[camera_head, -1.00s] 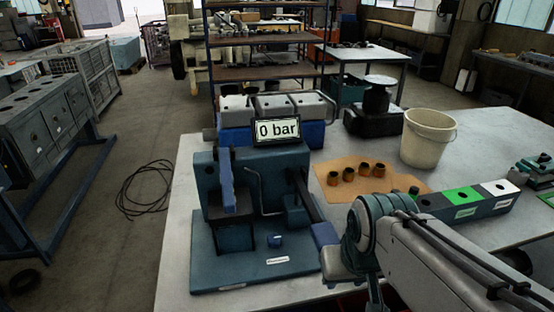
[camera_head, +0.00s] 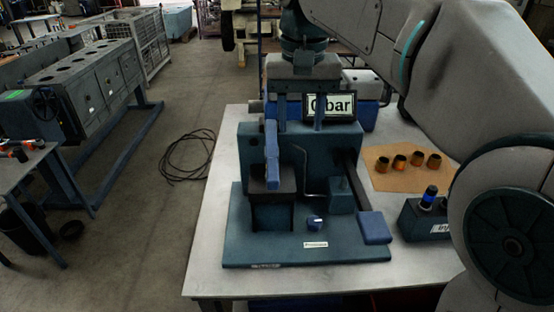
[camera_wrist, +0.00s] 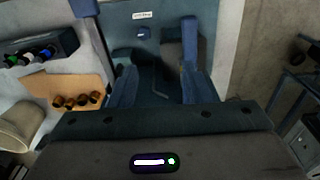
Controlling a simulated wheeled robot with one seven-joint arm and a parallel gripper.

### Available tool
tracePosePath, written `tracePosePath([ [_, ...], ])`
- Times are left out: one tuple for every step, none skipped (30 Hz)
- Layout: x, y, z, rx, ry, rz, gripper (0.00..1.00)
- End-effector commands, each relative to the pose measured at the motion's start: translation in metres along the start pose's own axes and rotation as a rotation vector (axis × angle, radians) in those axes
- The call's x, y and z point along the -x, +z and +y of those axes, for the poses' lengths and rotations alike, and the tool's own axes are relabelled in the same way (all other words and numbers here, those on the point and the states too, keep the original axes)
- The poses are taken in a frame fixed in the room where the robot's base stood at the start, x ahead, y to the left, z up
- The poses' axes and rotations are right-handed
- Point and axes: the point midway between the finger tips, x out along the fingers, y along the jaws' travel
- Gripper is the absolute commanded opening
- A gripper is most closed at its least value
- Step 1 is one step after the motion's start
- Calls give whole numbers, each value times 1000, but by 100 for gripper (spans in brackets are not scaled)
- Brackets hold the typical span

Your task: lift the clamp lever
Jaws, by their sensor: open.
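The blue fixture (camera_head: 300,150) stands on its base plate on the table. An upright blue lever (camera_head: 271,160), which I take as the clamp lever, rises over a dark block at its left. It also shows in the wrist view (camera_wrist: 190,42). My gripper (camera_head: 300,124) points down over the fixture, behind and right of the lever in the head view. Its two fingers are spread with nothing between them. In the wrist view my gripper (camera_wrist: 157,82) sits near the lever; whether a finger touches it I cannot tell.
A second bar with a blue handle (camera_head: 374,228) slopes down at the fixture's right. A display (camera_head: 330,106), partly hidden by a finger, reads 0 bar. Several bushings (camera_head: 408,161) lie on brown paper at the right.

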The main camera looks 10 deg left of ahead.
Motion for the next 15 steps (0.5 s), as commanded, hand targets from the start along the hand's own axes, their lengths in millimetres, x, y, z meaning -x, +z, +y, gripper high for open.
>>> tracePosePath([
  [3, -6, -14, 13, -5, -11, 45],
  [6, -8, -20, 17, -6, -18, 45],
  [10, -10, -27, 20, -8, -26, 45],
  [12, -11, -32, 24, -10, -32, 45],
  [14, -12, -36, 27, -11, -37, 45],
  [16, -13, -40, 28, -12, -42, 45],
  [18, -13, -43, 28, -13, -46, 45],
  [19, -14, -45, 30, -13, -49, 45],
  [20, -14, -48, 31, -14, -52, 45],
  [20, -14, -49, 32, -14, -54, 45],
  [20, -14, -49, 32, -14, -56, 45],
  [18, -14, -50, 32, -14, -57, 45],
  [16, -14, -50, 32, -14, -57, 45],
  [14, -14, -50, 32, -14, -57, 45],
  [9, -13, -50, 32, -14, -57, 45],
])
